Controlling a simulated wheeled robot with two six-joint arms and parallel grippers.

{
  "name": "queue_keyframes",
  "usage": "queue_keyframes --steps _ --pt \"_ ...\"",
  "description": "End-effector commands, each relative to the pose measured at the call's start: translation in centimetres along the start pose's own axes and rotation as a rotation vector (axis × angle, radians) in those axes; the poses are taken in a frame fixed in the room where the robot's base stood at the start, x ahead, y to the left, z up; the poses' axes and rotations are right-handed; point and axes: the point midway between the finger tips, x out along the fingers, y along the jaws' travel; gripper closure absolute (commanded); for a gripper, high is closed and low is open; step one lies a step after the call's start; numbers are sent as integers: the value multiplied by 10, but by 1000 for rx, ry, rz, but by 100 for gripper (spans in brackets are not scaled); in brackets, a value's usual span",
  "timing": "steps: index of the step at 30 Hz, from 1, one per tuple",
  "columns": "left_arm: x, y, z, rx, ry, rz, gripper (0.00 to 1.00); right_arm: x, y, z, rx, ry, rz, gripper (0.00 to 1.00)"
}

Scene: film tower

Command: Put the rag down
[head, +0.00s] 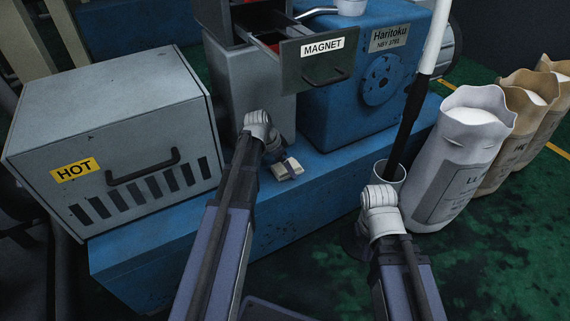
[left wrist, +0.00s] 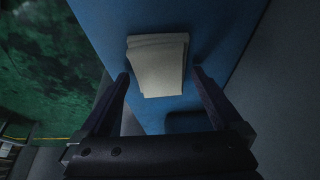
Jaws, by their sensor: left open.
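The rag (left wrist: 157,65) is a pale, folded cloth lying on the blue ledge. It also shows in the head view (head: 288,169), just right of my left wrist. My left gripper (left wrist: 160,76) is open, with one finger on each side of the rag's near part and a gap on both sides. The rag appears to rest on the ledge, not gripped. My right gripper (head: 380,196) is at the lower right in the head view, in front of a pale cup. Its fingers are hidden, so its jaws cannot be read.
A grey box marked HOT (head: 120,130) stands left on the blue ledge (head: 285,215). An open drawer marked MAGNET (head: 318,75) juts out above. A black and white pole (head: 412,115) stands in the pale cup (head: 399,172). Paper sacks (head: 455,150) stand at the right.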

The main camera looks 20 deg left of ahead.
Motion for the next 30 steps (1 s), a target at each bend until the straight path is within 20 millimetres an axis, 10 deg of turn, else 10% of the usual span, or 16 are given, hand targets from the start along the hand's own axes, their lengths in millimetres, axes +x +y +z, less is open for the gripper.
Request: queue_keyframes --steps 21,30 --pt "-105 0 -2 -1 0 -1 0 -97 11 6 -8 -2 4 100" --pt "-119 0 0 -1 0 0 0 -109 12 7 -4 -4 7 100"
